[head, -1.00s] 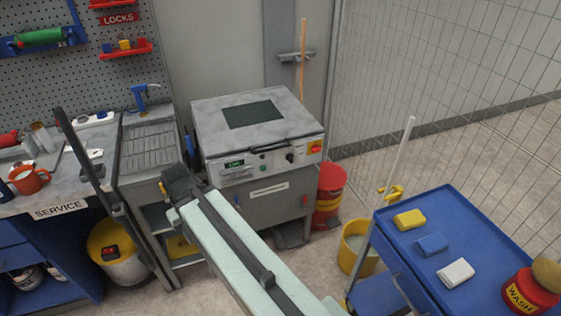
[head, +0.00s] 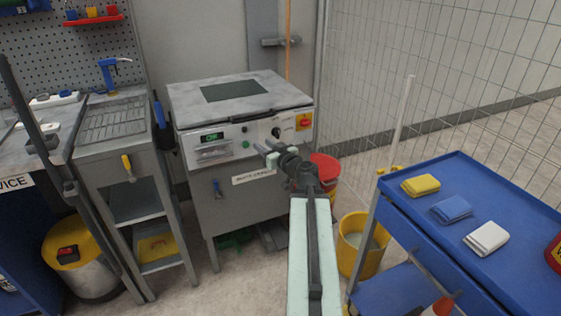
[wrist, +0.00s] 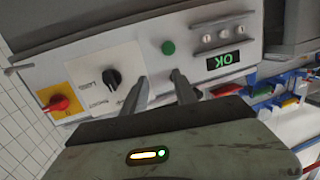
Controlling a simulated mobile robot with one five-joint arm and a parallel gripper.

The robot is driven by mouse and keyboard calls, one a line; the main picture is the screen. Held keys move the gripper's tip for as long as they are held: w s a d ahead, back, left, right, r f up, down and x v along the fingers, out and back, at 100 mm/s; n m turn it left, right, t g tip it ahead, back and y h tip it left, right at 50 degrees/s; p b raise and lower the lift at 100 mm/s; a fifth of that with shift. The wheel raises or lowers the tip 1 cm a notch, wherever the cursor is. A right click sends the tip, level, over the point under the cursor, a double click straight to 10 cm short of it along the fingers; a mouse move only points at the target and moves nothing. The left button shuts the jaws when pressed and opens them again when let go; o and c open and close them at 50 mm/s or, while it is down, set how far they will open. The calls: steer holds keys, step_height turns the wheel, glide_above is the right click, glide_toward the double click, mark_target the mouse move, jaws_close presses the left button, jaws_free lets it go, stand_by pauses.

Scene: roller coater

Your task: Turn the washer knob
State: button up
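The washer (head: 240,125) is a grey cabinet with a lid, a window on top and a front control panel. Its black knob (head: 276,132) sits on the panel's right part, between a green button and a red switch on yellow. In the wrist view the black knob (wrist: 112,78) is on a white plate, left of my fingers. My gripper (head: 265,150) is in front of the panel, a little below the knob and left of it. In the wrist view my gripper's two fingers (wrist: 161,88) are spread with nothing between them, apart from the knob.
The red switch (wrist: 58,104) is close beside the knob and the green button (wrist: 168,48) is above my fingertips. A green OK display (wrist: 220,62) is lit. A red bucket (head: 325,172) and yellow bucket (head: 357,243) stand right, by a blue cart (head: 490,205).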

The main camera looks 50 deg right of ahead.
mark_target(279, 132)
steer(key=s+d+m+h, duration=0.2)
steer(key=s+d+h, duration=0.1)
steer(key=s+d, duration=0.3)
steer(key=x, duration=0.9)
steer(key=shift+d+b, duration=0.3)
steer(key=shift+d, duration=0.1)
jaws_close()
